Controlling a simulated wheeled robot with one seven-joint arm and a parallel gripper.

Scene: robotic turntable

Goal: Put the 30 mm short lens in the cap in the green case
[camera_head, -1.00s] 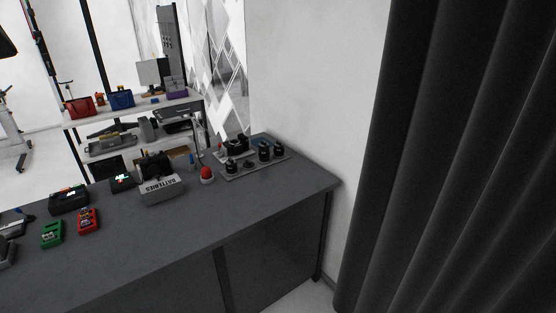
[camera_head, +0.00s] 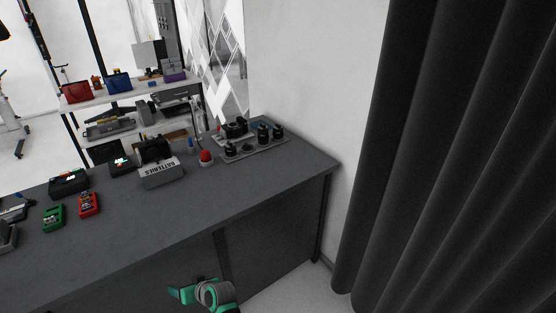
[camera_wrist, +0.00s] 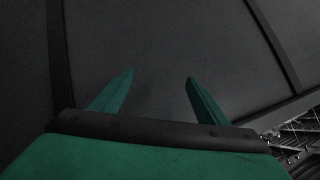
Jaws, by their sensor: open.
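Several black lenses stand on a grey tray (camera_head: 262,151) at the far right end of the dark table. One tall lens (camera_head: 263,133) and a shorter one (camera_head: 231,149) are among them, but I cannot tell which is the 30 mm short lens. No cap is distinguishable. My green gripper (camera_head: 192,288) is low in front of the table, well away from the tray. In the wrist view its fingers (camera_wrist: 160,78) are apart with nothing between them, facing a dark panel.
A red dome (camera_head: 206,157) and a grey battery box (camera_head: 161,173) stand left of the tray. A red device (camera_head: 88,204) lies further left. Red (camera_head: 75,92) and blue (camera_head: 118,83) cases sit on the back shelf. A dark curtain (camera_head: 460,150) hangs at right. The table's front is clear.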

